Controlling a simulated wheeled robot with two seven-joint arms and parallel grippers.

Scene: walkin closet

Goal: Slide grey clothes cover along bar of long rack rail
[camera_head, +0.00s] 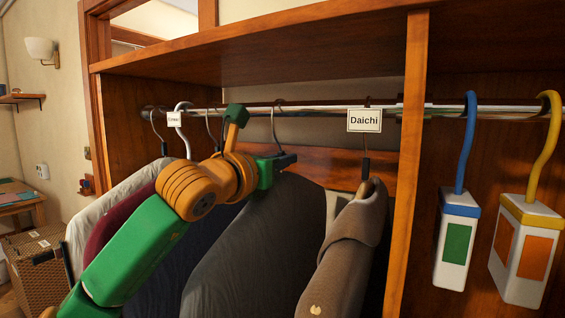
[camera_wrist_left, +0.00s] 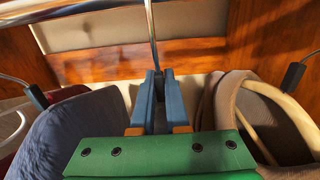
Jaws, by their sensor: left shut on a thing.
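The grey clothes cover (camera_head: 258,250) hangs from the metal bar (camera_head: 300,108) of the rack by a wire hook (camera_head: 274,121). My left gripper (camera_head: 286,160) is at the top of this cover, just below the bar. In the left wrist view its two blue fingers (camera_wrist_left: 160,98) are closed on the stem of the hook (camera_wrist_left: 151,35). The cover's top is mostly hidden behind my green gripper body there. My right gripper is not in view.
A brown coat (camera_head: 345,245) under a "Daichi" tag (camera_head: 365,120) hangs close to the right, before a wooden upright (camera_head: 408,170). Dark blue, maroon and whitish covers hang to the left, partly behind my arm. White boxes with blue and yellow hooks hang beyond the upright.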

